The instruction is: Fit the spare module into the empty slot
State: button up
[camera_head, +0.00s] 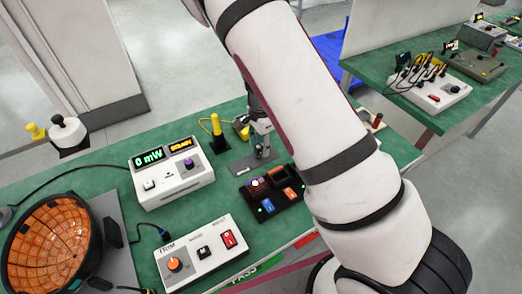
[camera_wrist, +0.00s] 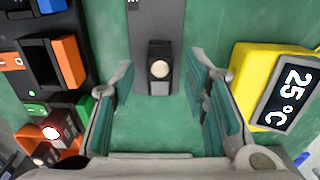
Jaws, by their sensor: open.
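The spare module (camera_wrist: 159,80), a small dark block with a pale round spot on top, stands upright on a grey plate (camera_wrist: 158,18) in the wrist view. In the head view it is small beneath my gripper (camera_head: 260,128). In the wrist view my gripper (camera_wrist: 160,98) is open, its green-padded fingers on either side of the module's near end, with no visible contact. The black rack (camera_head: 262,198) is to the left in the wrist view (camera_wrist: 88,45). A dark opening beside an orange block there looks like the empty slot (camera_wrist: 40,63). A module with a lit lamp (camera_wrist: 62,128) sits nearby.
A yellow thermometer (camera_wrist: 252,75) reading 25°C stands close to the right finger. A white meter (camera_head: 172,180) showing 0 mW and a white switch box (camera_head: 202,256) stand on the green bench (camera_head: 110,175). My arm hides the bench's right part in the head view.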

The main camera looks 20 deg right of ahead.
jog(key=shift+f, duration=0.35)
jog(key=shift+c, duration=0.6)
grip_shut()
